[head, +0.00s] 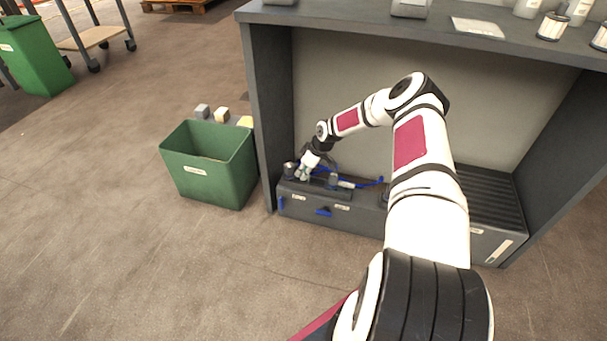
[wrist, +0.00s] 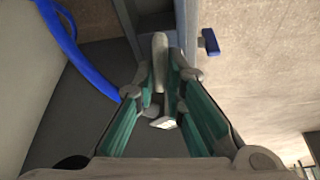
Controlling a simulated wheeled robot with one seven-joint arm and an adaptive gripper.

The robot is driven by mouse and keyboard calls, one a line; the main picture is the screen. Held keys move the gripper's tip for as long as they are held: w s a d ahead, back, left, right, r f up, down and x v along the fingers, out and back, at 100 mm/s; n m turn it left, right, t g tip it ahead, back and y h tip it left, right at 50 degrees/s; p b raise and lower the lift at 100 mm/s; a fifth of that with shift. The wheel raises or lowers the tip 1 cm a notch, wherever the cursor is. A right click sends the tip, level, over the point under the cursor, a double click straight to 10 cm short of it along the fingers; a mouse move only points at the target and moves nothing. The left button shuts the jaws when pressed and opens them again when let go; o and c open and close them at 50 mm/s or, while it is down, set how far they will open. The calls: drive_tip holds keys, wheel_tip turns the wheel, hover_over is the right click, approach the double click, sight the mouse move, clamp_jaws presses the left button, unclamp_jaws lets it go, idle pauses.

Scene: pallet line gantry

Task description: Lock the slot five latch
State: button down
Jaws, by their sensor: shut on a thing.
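My gripper (head: 304,171) is at the left end of a low grey unit (head: 363,221) inside the gantry frame. In the wrist view its teal fingers (wrist: 164,92) are closed on a pale grey lever-like piece (wrist: 160,48), which sticks out beyond the fingertips. I cannot tell whether this piece is the slot five latch, as no slot number is readable. A blue tab (head: 323,211) sits on the unit's front face, and a blue tab also shows at the right in the wrist view (wrist: 209,41).
A blue hose (wrist: 74,50) runs left of the fingers in the wrist view. A green bin (head: 211,178) stands left of the frame, with small blocks (head: 221,114) behind it. A dark shelf (head: 350,22) hangs over my arm. The floor in front is clear.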

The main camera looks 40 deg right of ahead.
drive_tip(key=shift+d+n+g+y, duration=0.1)
drive_tip(key=shift+n+g+y, duration=0.2)
drive_tip(key=shift+n, duration=0.7)
drive_tip(key=c, duration=1.9)
unclamp_jaws()
drive_tip(key=shift+c, duration=0.2)
drive_tip(key=v, duration=1.2)
drive_tip(key=shift+s+f, duration=0.1)
